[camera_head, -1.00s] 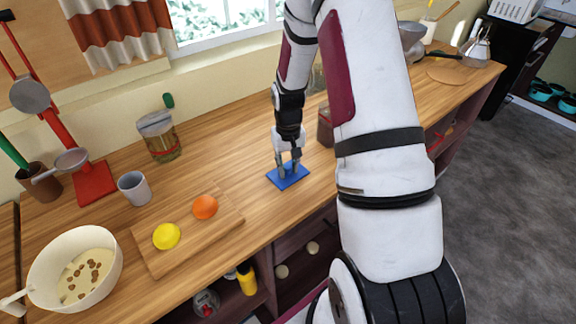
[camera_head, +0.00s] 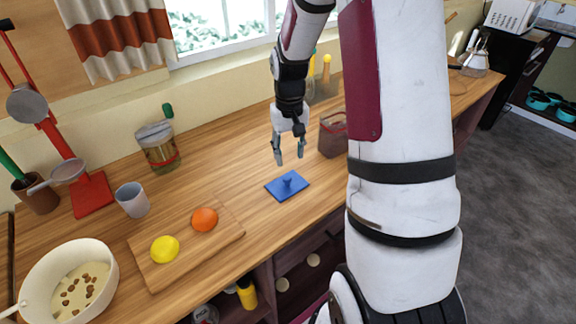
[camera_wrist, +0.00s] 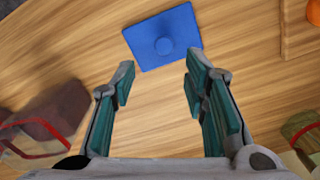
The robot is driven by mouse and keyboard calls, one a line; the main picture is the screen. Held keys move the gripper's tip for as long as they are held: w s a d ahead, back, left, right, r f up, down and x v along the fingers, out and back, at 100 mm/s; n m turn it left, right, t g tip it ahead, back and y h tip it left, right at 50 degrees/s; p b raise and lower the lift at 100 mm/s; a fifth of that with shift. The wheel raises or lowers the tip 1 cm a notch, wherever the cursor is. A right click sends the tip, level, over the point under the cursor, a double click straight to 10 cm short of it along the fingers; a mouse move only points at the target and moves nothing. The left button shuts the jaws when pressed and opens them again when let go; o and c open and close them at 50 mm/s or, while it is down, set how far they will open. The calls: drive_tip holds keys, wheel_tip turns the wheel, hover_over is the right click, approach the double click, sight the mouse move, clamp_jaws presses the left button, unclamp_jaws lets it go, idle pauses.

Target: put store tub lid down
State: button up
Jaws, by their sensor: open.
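The blue square lid (camera_head: 281,190) with a small round knob lies flat on the wooden counter, knob up. It also shows in the wrist view (camera_wrist: 147,47), beyond my fingertips. My gripper (camera_head: 289,160) is open and empty, above and a little behind the lid, apart from it. In the wrist view my gripper (camera_wrist: 160,78) has its two teal-padded fingers spread wide. A brownish see-through tub (camera_head: 332,136) stands behind and to the right of the lid, partly hidden by my arm; it looks open at the top.
A cutting board (camera_head: 160,277) with a lemon (camera_head: 165,249) and an orange (camera_head: 205,219) lies left of the lid. Bare counter surrounds the lid.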

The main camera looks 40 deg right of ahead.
drive_tip(key=s+a+r+n+t, duration=0.1)
drive_tip(key=s+a+r, duration=0.2)
drive_tip(key=a+r, duration=0.35)
drive_tip(key=s+a+r+n+t, duration=0.1)
drive_tip(key=s+a+r, duration=0.2)
drive_tip(key=r, duration=0.7)
drive_tip(key=s+a+r+n+t, duration=0.1)
drive_tip(key=s+a+r, duration=0.2)
drive_tip(key=s, duration=0.3)
drive_tip(key=s+a+r+n+t, duration=0.1)
drive_tip(key=s+a+r+t, duration=0.1)
drive_tip(key=s+a, duration=0.3)
drive_tip(key=shift+s+a+r+t, duration=0.3)
drive_tip(key=shift+s+r, duration=0.3)
drive_tip(key=shift+s, duration=0.55)
